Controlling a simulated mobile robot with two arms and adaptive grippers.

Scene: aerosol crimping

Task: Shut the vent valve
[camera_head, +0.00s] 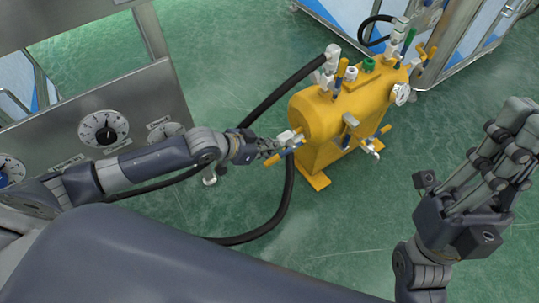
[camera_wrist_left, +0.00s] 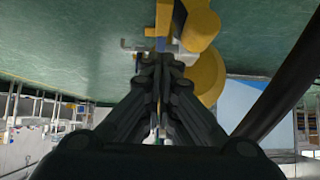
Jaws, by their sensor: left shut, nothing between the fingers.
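A yellow tank (camera_head: 326,122) stands on the green floor, with several small valves on its top, side and end. The valve on its near left end has a yellow lever (camera_head: 275,160) and a silver body (camera_head: 289,138). My left gripper (camera_head: 272,147) is shut and empty, with its tips right at this valve. I cannot tell whether they touch it. In the left wrist view my gripper's closed fingers (camera_wrist_left: 160,65) point at the yellow parts and partly hide the valve. No label shows which valve is the vent. My right gripper (camera_head: 510,135) is raised at the right, away from the tank.
A grey panel with dials (camera_head: 104,129) stands at the left, close to my left arm. A black hose (camera_head: 285,92) runs to the tank's top, and another loops below its left end. Metal-framed cabinets (camera_head: 468,50) stand behind. The floor in front of the tank is clear.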

